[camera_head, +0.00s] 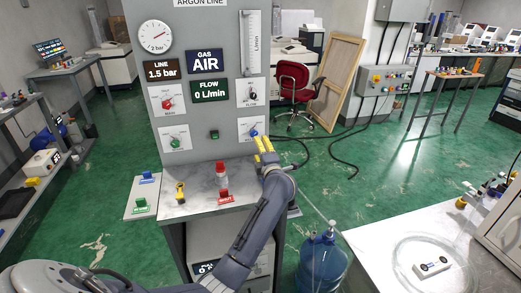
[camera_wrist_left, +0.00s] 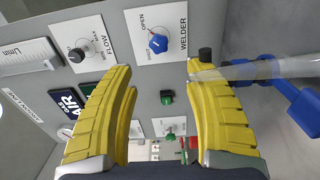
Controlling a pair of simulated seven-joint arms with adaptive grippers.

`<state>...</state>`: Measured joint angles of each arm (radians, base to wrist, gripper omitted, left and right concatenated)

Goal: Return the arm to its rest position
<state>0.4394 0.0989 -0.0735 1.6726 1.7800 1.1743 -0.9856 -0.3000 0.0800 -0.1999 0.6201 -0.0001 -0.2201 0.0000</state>
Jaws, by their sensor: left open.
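My left arm comes in from the lower left of the head view and reaches up to the grey gas panel (camera_head: 225,92). My left gripper (camera_head: 262,143) has yellow fingers and is close to the panel's lower right, beside the blue welder knob (camera_head: 253,133). In the left wrist view the gripper (camera_wrist_left: 160,85) is open, with nothing between its fingers. The blue knob (camera_wrist_left: 158,43) shows beyond the fingertips, apart from them, with its pointer toward the OPEN side. My right gripper is in neither view.
Below the panel, a bench top (camera_head: 200,190) holds a red-capped item (camera_head: 222,180) and a yellow-handled item (camera_head: 180,193). A blue water bottle (camera_head: 322,262) stands on the floor. A white table (camera_head: 385,240) is at right. Hoses (camera_head: 340,160) lie on the green floor.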

